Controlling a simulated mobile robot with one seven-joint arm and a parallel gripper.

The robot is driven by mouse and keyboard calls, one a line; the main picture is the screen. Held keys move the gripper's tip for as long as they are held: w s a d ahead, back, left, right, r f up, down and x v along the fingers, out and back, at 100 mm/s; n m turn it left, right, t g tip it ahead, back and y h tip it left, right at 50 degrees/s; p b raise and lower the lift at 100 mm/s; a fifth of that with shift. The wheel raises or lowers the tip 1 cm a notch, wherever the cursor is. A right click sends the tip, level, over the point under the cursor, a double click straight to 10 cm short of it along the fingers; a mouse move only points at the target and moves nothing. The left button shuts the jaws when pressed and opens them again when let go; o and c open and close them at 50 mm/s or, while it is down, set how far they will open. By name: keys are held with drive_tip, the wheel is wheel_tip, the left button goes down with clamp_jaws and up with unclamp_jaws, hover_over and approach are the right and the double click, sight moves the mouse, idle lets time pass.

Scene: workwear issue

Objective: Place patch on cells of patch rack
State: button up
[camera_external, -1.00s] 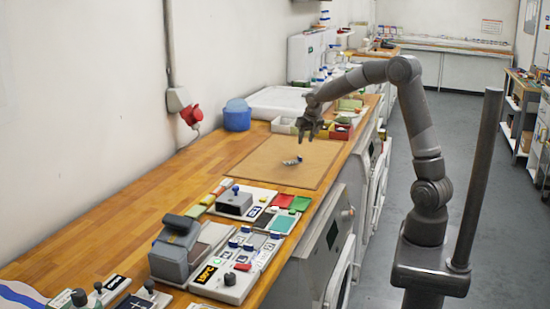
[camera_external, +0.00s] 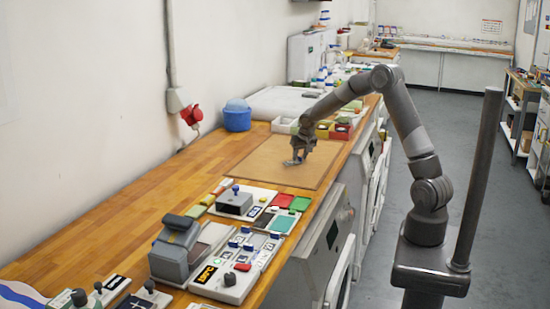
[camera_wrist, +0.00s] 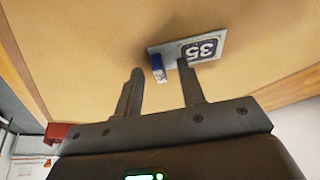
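A small flat patch (camera_wrist: 207,47) with a dark blue face marked 35 and a blue-and-white upright knob (camera_wrist: 158,68) lies on the tan mat in the wrist view. In the external view the patch (camera_external: 292,162) shows only as a small pale piece beside my gripper. My gripper (camera_external: 299,156) is low over the mat. In the wrist view my gripper (camera_wrist: 160,66) has its two fingers apart, with the knob appearing between the fingertips. A pale panel with marked cells and blue knobs (camera_external: 262,246), perhaps the patch rack, lies at the near end of the bench.
The tan mat (camera_external: 255,164) is otherwise bare. Small bins (camera_external: 322,131) stand beyond it and a blue tub (camera_external: 237,118) is at the wall side. A grey device (camera_external: 174,248) and red and green pads (camera_external: 283,200) lie nearer. Bare wood is free on the left.

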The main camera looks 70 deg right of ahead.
drive_tip(key=shift+c, duration=0.4)
clamp_jaws()
drive_tip(key=shift+r, duration=0.15)
